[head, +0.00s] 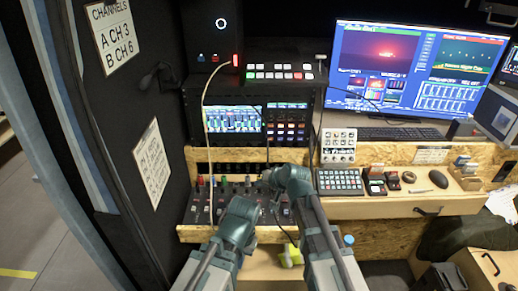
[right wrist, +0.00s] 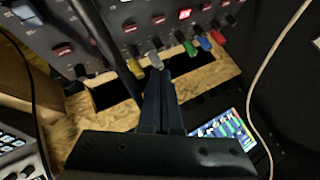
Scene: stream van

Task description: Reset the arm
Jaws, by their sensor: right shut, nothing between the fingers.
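My right gripper (head: 265,178) is over the panel of coloured plugs and knobs (head: 200,215) at the middle front. In the right wrist view its dark fingers (right wrist: 156,72) are together, with nothing seen between them. Their tips appear close to a grey plug (right wrist: 155,60) on the panel; I cannot tell whether they touch. Green (right wrist: 189,48), blue (right wrist: 204,43) and yellow (right wrist: 135,68) plugs are near the tips. My left arm comes in from the lower left and bends beside the right one. Its gripper is not visible.
A pale cable (head: 206,110) hangs in front of the rack screen (head: 233,120). A button pad (head: 339,182), a mouse (head: 438,179) and a keyboard (head: 400,134) are right of my arms. The monitor (head: 385,60) is behind. A black wall (head: 130,110) closes the left.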

